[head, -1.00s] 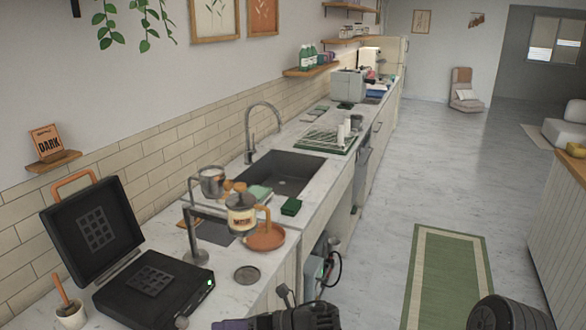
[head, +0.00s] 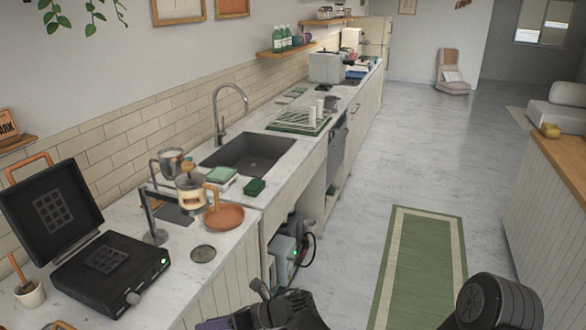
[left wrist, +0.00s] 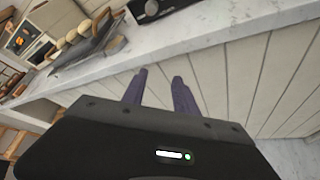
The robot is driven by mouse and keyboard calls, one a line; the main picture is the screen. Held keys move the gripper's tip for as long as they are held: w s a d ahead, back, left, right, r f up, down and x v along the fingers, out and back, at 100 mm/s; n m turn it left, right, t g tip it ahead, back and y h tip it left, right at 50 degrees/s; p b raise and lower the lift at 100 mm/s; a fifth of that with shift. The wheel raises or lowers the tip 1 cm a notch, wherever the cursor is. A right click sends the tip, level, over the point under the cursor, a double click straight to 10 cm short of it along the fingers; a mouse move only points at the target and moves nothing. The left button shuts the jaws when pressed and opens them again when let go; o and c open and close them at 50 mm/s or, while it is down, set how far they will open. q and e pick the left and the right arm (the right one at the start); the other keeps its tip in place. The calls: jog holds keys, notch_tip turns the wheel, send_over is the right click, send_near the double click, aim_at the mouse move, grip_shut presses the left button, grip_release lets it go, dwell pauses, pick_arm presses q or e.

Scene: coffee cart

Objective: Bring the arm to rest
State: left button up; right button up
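My left gripper (left wrist: 157,84) shows in the left wrist view with two purple fingers, apart and with nothing between them. It hangs in front of the counter's panelled side, below the marble top. In the head view a dark part of my left arm (head: 275,308) is at the bottom edge, with a bit of purple at its left end. In the head view a dark rounded link of my other arm (head: 495,302) shows at the bottom right. My right gripper is out of view.
The marble counter (head: 226,242) holds an open black waffle iron (head: 110,262), a stand with a labelled mug (head: 191,192), an orange saucer (head: 225,217) and a sink (head: 250,152). A green rug (head: 415,262) lies on the floor to the right. A wooden-topped counter (head: 560,165) stands far right.

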pick_arm(q)
jog(key=s+a+f+n+g+h+b, duration=0.15)
jog(key=s+f+n+h, duration=0.35)
jog(key=s+f, duration=0.55)
jog(key=s+f+n+g+h+b, duration=0.1)
jog(key=s+f+n+g+h, duration=0.3)
jog(key=s+f, duration=0.65)
jog(key=s+d+f+n+t+h, duration=0.2)
jog(key=s+d+f+n+h, duration=0.4)
jog(key=d+n, duration=0.35)
jog(key=s+d+r+n+t+h+b, duration=0.1)
jog(key=d+r+n, duration=0.4)
jog(key=n, duration=0.5)
jog(key=shift+s+d+t+h+b, duration=0.3)
jog(key=shift+s+t+h, duration=0.7)
jog(key=shift+t, duration=0.25)
